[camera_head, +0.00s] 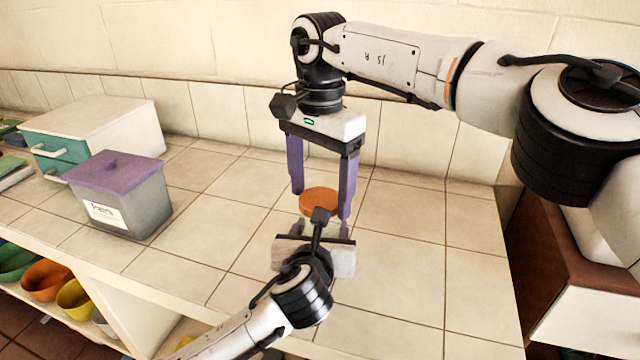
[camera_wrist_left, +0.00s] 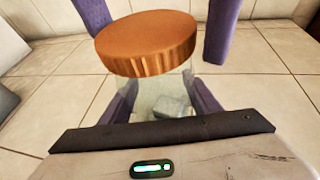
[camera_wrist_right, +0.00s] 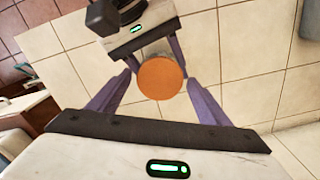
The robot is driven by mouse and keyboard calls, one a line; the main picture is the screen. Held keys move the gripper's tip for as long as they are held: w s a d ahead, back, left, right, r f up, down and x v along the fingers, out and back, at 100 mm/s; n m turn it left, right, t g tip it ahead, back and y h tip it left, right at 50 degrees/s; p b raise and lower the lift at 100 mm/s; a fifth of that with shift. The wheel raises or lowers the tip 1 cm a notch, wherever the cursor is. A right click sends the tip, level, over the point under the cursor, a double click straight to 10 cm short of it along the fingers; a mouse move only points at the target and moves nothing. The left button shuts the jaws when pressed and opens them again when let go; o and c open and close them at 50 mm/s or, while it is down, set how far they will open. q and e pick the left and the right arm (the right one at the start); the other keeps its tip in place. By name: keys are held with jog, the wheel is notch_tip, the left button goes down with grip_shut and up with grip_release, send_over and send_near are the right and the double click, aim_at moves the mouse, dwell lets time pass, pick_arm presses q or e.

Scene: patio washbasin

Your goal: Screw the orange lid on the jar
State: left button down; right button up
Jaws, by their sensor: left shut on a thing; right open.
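The orange lid (camera_head: 319,200) sits on top of the clear jar (camera_wrist_left: 160,97), which stands on the tiled counter. I cannot tell how tightly the lid is seated. My left gripper (camera_head: 320,230) is shut on the jar's body below the lid, one finger on each side. My right gripper (camera_head: 322,203) points down from above, open, with its purple fingers on either side of the lid and apart from it. From above, the lid (camera_wrist_right: 160,78) lies between the right fingers and hides the jar. The left wrist view shows the lid's ribbed side (camera_wrist_left: 148,45) and something pale in the jar.
A grey bin with a purple lid (camera_head: 117,190) and a white drawer box with teal fronts (camera_head: 100,130) stand on the counter at left. Coloured bowls (camera_head: 45,280) sit on a shelf below. The wall is behind; the counter right of the jar is clear.

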jog(key=c, duration=1.1)
jog(key=m, duration=0.3)
jog(key=shift+m, duration=0.3)
jog(key=m, duration=1.4)
jog(key=shift+m, duration=0.3)
jog(key=m, duration=1.2)
jog(key=shift+m, duration=0.3)
jog(key=o, duration=1.3)
jog(key=shift+c, duration=0.2)
